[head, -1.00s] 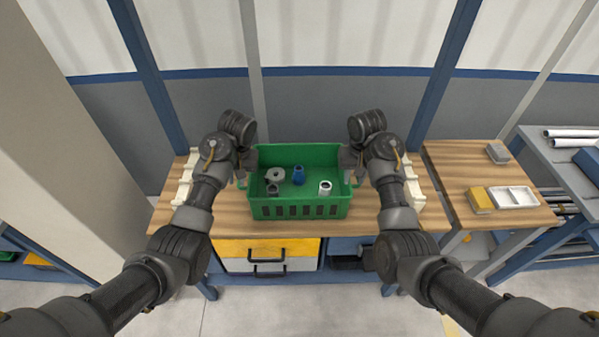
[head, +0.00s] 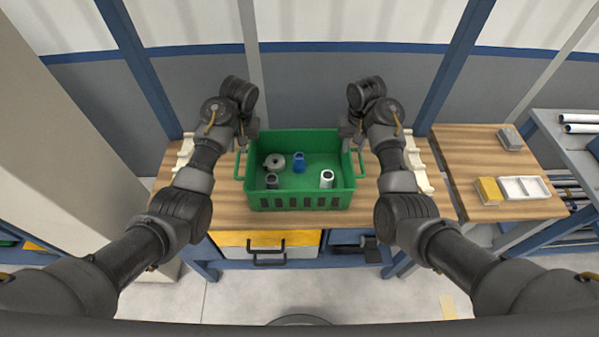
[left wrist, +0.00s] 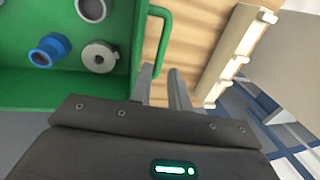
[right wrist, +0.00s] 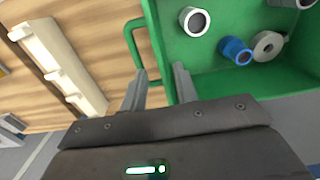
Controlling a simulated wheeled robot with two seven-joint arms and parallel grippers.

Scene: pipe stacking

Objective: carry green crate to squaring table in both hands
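The green crate (head: 300,203) sits on the wooden bench (head: 225,213), with a loop handle at each side. Inside are a grey flanged ring, a blue fitting (head: 299,163) and two short pipe pieces, one dark grey and one whitish. My left gripper (head: 248,133) is at the crate's back left corner. In the left wrist view its fingers (left wrist: 162,74) are apart, near the left handle (left wrist: 162,36). My right gripper (head: 350,132) is at the back right corner. In the right wrist view its fingers (right wrist: 160,72) are apart, near the right handle (right wrist: 131,42). I see neither gripping a handle.
Cream notched racks (head: 420,170) stand on the bench at both sides of the crate. A second wooden table (head: 455,143) at right holds a yellow block (head: 487,191), a white tray (head: 524,198) and a grey block. A pipe rack (head: 575,141) stands farther right. A pillar is at left.

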